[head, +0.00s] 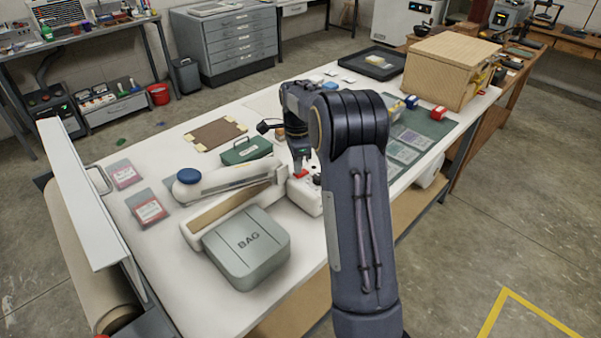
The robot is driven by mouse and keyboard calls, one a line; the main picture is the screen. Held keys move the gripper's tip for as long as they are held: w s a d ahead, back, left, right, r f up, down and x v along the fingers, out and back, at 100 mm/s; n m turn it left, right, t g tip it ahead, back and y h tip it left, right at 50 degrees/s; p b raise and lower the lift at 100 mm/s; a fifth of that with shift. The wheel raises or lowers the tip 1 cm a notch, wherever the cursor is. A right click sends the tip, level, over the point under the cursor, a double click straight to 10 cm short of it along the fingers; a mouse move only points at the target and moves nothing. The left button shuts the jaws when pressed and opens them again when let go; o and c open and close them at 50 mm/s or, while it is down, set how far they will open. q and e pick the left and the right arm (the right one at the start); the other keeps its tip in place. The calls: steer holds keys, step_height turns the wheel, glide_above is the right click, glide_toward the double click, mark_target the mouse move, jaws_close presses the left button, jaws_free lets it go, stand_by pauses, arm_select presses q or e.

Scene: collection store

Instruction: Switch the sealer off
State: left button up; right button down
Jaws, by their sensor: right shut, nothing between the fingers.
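The sealer (228,180) is a long pale bar device lying across the white table, with a round blue knob at its left end. At its right end is a white housing (307,197) with a small red part (301,173), apparently the switch. My right gripper (300,167) points down at this red part, shut and empty. Its fingertips are at or just above it; I cannot tell whether they touch. My right arm hides part of the housing, and the switch's position is too small to read. My left gripper is out of view.
Red-labelled packets (149,211) lie at the left. A wooden crate (450,68) and a green mat (434,124) are farther right.

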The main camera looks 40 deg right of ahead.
steer(key=shift+f+b, duration=0.35)
steer(key=shift+f, duration=0.25)
stand_by(0.3)
steer(key=shift+r+p, duration=0.95)
step_height(320, 180, up, 5)
steer(key=p, duration=0.4)
steer(key=shift+r+p, duration=0.1)
steer(key=shift+p, duration=0.2)
steer(key=s+a+r+n+t+y+b, duration=0.15)
steer(key=s+a+r+n, duration=0.25)
steer(key=s+a+n, duration=0.6)
steer(key=s+a+r+n+t+y+b, duration=0.1)
steer(key=s+a+r+n+t+y, duration=0.15)
steer(key=s+a+n, duration=0.65)
steer(key=s+a+f+n+t, duration=0.1)
steer(key=s+a+f+n, duration=0.1)
steer(key=s, duration=0.7)
steer(key=shift+s+a+f+t, duration=0.3)
steer(key=shift+a+f, duration=0.25)
steer(key=shift+a, duration=0.55)
